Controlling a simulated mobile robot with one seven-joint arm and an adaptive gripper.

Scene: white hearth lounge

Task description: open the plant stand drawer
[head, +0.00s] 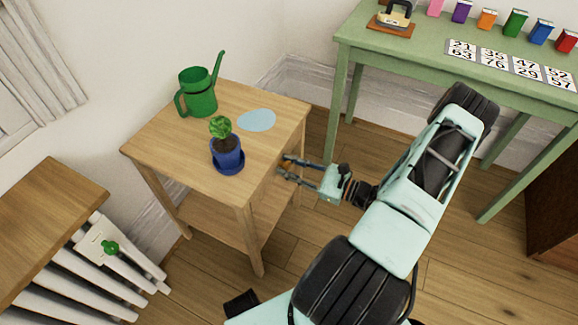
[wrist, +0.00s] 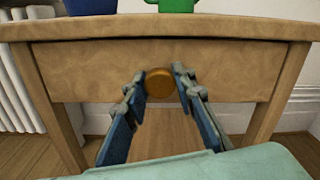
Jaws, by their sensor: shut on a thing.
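The plant stand (head: 165,140) is a light wooden table with a lower shelf, left of centre in the head view. Its drawer front (wrist: 90,72) spans the wrist view below the tabletop edge and looks flush with the frame. A round brown-orange knob (wrist: 159,84) is in the middle of the drawer front. My gripper (head: 285,165) reaches the stand's right-hand side from the right. In the wrist view its two fingers are on either side of the knob, shut on it. The drawer's inside is hidden.
On the stand are a green watering can (head: 198,92), a blue potted plant (head: 227,153) and a pale blue mat (head: 257,120). A green table (head: 400,52) stands behind right, a white radiator (head: 125,255) at left. Floor is open in front of the drawer, beneath my arm.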

